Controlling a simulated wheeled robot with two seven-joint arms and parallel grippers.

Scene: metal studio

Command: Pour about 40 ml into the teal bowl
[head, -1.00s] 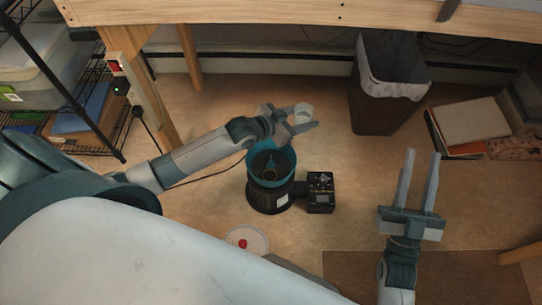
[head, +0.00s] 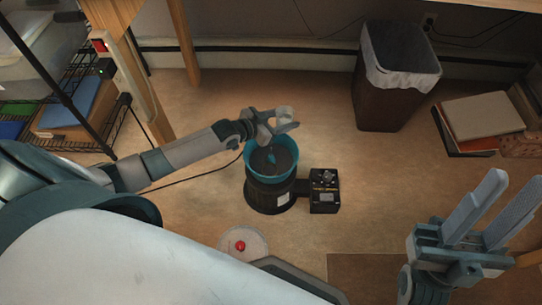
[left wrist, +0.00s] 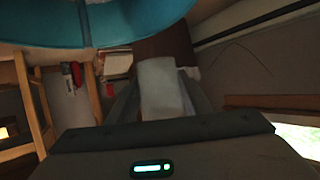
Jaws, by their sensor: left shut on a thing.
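The teal bowl (head: 249,160) sits on top of a black cylindrical stand; its inside looks dark with a small blue patch, and I cannot tell how much liquid it holds. My left gripper (head: 275,122) is shut on a small white cup (head: 286,113), just above the bowl's far rim. The cup looks tilted; its contents are hidden and no stream is visible. In the left wrist view the pale cup (left wrist: 160,85) is between the fingers, with the teal bowl (left wrist: 110,25) across the top. My right gripper (head: 482,212) is open and empty, well right of the bowl.
A black box with knobs (head: 325,190) adjoins the black stand (head: 268,195). A white disc with a red button (head: 240,246) lies in front. A lined brown bin (head: 385,100) and books (head: 482,116) stand behind right. A wooden post (head: 150,95) and wire shelf are left.

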